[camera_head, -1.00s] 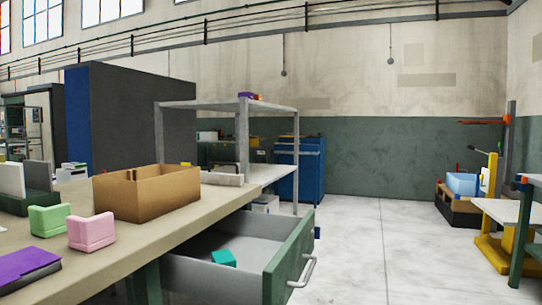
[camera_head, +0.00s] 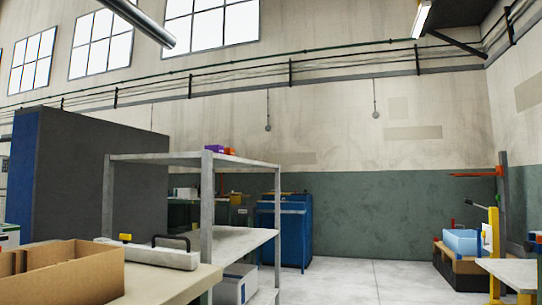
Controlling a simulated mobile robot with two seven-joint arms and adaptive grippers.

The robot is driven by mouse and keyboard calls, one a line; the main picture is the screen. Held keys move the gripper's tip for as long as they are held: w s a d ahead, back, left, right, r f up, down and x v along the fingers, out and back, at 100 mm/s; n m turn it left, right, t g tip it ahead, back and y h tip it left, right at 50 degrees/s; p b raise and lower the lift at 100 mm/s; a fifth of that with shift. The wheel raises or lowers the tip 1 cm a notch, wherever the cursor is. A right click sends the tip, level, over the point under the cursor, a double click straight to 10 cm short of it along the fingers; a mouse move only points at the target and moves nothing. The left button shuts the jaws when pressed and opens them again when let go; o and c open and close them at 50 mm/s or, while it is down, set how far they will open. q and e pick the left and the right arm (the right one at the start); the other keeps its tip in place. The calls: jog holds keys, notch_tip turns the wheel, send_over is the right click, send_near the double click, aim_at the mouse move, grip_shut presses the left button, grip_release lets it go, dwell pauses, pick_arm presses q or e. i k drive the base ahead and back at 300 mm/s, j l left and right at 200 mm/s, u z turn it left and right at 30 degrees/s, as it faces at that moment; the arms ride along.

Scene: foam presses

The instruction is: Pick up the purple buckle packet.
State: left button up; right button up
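A small purple packet (camera_head: 213,149) lies on the top board of the grey metal shelf (camera_head: 160,159), near its right front post. It is small in the head view, and I cannot make out a buckle on it. An orange-red item (camera_head: 230,151) sits right beside it. Neither of my grippers shows in the head view, so their state is hidden.
A cardboard box (camera_head: 75,277) stands on the workbench (camera_head: 165,287) at the lower left. A white device with a black handle (camera_head: 150,255) lies behind it. A blue cabinet (camera_head: 284,232) stands behind the shelf. Clear floor (camera_head: 345,278) lies to the right.

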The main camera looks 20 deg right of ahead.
aim_at(217, 148)
jog(key=i+z, duration=0.15)
jog(key=l+u, duration=0.1)
jog(key=l, duration=1.35)
jog(key=i+l, duration=0.2)
jog(key=l, duration=0.15)
jog(key=i+l, duration=0.15)
jog(key=l, duration=0.2)
jog(key=i+l+u, duration=0.1)
jog(key=l, duration=0.25)
jog(key=i+l, duration=0.3)
jog(key=i+l+u, duration=0.1)
jog(key=l, duration=0.3)
jog(key=i+l, duration=0.2)
jog(key=l, duration=0.15)
